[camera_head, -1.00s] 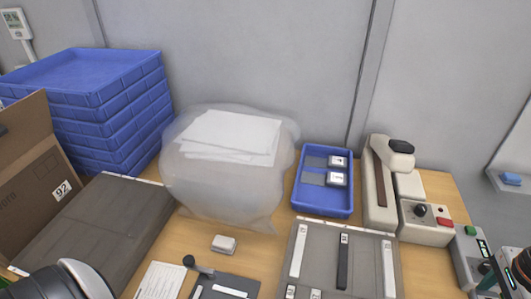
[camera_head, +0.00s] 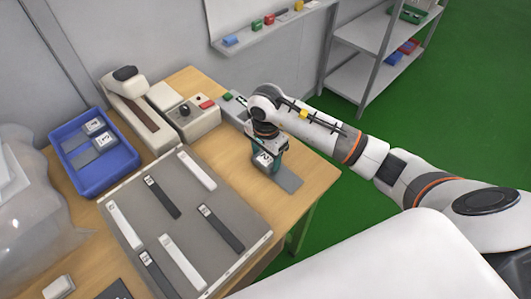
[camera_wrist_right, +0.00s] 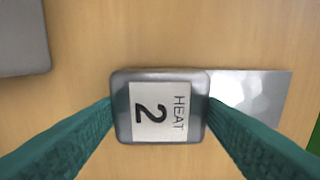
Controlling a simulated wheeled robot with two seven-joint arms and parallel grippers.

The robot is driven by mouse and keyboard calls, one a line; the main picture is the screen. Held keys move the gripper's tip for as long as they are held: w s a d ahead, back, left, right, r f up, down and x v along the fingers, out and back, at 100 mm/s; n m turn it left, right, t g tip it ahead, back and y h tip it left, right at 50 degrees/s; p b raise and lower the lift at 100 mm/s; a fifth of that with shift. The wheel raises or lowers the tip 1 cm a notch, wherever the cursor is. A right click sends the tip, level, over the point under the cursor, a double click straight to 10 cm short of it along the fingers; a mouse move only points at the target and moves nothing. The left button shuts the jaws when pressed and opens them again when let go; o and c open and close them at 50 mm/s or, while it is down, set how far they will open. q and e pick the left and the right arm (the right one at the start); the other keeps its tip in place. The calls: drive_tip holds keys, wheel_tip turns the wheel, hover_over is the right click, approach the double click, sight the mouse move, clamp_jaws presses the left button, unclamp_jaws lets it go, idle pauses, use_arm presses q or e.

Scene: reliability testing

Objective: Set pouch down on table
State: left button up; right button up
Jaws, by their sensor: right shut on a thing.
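The pouch (camera_head: 287,181) is a flat grey piece at the right end of the wooden table (camera_head: 240,205). In the right wrist view the pouch (camera_wrist_right: 250,95) shows as a shiny sheet extending right from a grey block (camera_wrist_right: 160,75) with a white label reading "HEAT 2". My right gripper (camera_wrist_right: 160,108) is shut on this block, with a teal finger on each side. In the head view the right gripper (camera_head: 265,160) is low over the table near its right edge. Whether the pouch touches the table is hard to tell. My left gripper is out of view.
A grey mat (camera_head: 185,222) with several light and dark strips lies left of the gripper. A blue tray (camera_head: 112,178) holds labelled grey pouches. A beige sealer machine (camera_head: 145,115) and control box (camera_head: 190,122) stand behind. Bare wood surrounds the gripper; the table edge is close.

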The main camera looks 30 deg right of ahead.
drive_tip(key=shift+f, duration=0.1)
drive_tip(key=shift+f, duration=0.15)
drive_tip(key=o, duration=1)
drive_tip(key=shift+r, duration=0.35)
wheel_tip(320, 180, up, 12)
drive_tip(key=shift+f+b, duration=0.1)
drive_tip(key=shift+b, duration=0.65)
